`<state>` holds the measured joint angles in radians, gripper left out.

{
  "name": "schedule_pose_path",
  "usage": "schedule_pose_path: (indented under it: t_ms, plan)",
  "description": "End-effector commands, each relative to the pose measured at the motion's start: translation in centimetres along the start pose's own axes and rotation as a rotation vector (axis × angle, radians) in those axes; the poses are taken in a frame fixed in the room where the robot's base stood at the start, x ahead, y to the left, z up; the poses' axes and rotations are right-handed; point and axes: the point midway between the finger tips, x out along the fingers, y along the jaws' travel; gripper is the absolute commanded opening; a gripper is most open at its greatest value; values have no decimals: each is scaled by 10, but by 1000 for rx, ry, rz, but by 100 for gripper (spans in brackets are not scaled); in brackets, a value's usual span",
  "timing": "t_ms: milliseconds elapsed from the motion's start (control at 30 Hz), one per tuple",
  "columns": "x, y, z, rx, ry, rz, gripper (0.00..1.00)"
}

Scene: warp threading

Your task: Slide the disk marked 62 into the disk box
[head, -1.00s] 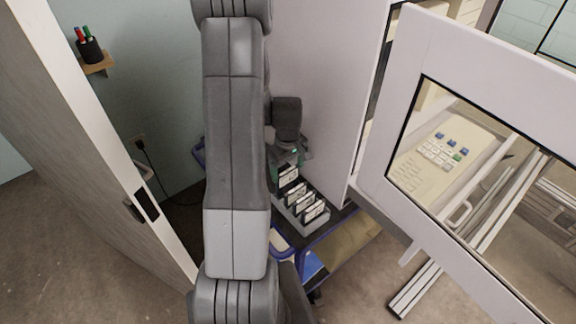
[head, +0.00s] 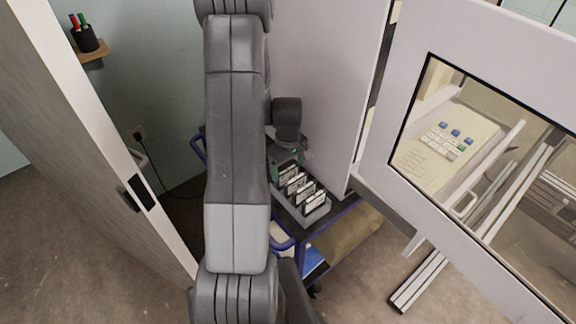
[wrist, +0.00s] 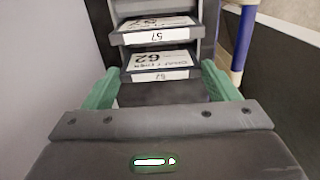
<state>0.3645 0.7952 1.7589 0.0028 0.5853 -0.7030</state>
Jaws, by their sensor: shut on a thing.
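The disk marked 62 (wrist: 160,62) is a dark flat cartridge with a white label, held between the green fingers of my gripper (wrist: 158,72) in the wrist view. The grey disk box (head: 318,217) stands on the cart in the head view, with several labelled disks upright in it. The disk marked 57 (wrist: 156,34) sits in the box just beyond disk 62. Disk 62 is at the near end of the row, in line with the others. How deep it sits is hidden. In the head view my gripper (head: 286,160) is partly hidden by my arm.
The cart (head: 345,212) has blue rails and a lower shelf. A white panel (head: 325,90) rises close behind the box. A windowed cabinet door (head: 400,185) stands at right, and a grey door (head: 85,150) at left. Bare floor (head: 345,285) shows in front.

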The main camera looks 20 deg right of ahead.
Motion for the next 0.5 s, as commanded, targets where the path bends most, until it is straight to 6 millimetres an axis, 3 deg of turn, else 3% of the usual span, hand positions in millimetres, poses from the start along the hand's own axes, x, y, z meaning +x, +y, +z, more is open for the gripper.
schedule_pose_path:
  t_ms: [433,467,500]
  plan:
    - [0,0,0,0,0,0,58]
    - [0,0,0,0,0,0,87]
    - [0,0,0,0,0,0,95]
